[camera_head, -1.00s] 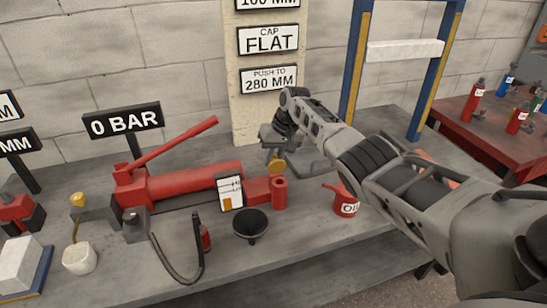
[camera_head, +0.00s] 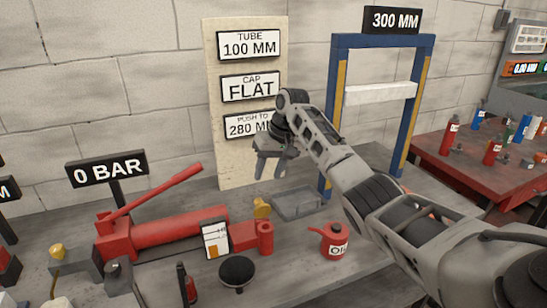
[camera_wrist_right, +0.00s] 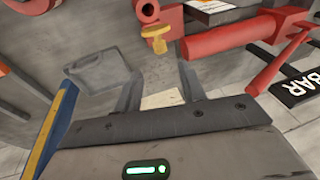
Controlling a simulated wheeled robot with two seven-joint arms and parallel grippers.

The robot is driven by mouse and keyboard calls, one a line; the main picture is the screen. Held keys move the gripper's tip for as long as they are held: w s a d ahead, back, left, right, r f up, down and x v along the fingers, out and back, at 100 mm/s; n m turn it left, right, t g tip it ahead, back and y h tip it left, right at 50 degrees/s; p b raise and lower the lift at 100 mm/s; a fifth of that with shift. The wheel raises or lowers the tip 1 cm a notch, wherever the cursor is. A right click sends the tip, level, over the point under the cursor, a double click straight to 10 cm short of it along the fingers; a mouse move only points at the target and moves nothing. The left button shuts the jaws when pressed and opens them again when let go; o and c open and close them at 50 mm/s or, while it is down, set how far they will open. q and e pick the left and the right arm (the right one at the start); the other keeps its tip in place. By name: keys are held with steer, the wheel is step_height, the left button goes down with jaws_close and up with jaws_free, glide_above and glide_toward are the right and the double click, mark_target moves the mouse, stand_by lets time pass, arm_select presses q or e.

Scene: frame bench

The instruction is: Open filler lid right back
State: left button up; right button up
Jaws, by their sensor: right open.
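The red pump (camera_head: 165,232) lies on the grey bench with its handle raised to the right. A yellow lid-like piece (camera_head: 262,207) stands behind the red end of its body, near the open red tube. It also shows in the right wrist view (camera_wrist_right: 157,36), beyond the fingers. I cannot tell how far it is tilted. My right gripper (camera_head: 270,168) is open and empty, above and behind the yellow piece and apart from it. Its two spread fingers (camera_wrist_right: 160,88) show in the wrist view. My left gripper is not in view.
A grey tray (camera_head: 300,203) lies right of the yellow piece. A red oil can (camera_head: 333,240) and a black funnel (camera_head: 237,272) stand in front. The blue press frame (camera_head: 410,110) rises behind my right arm. The signboard (camera_head: 212,105) stands behind the gripper.

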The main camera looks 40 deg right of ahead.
steer(key=v, duration=0.4)
stand_by(0.5)
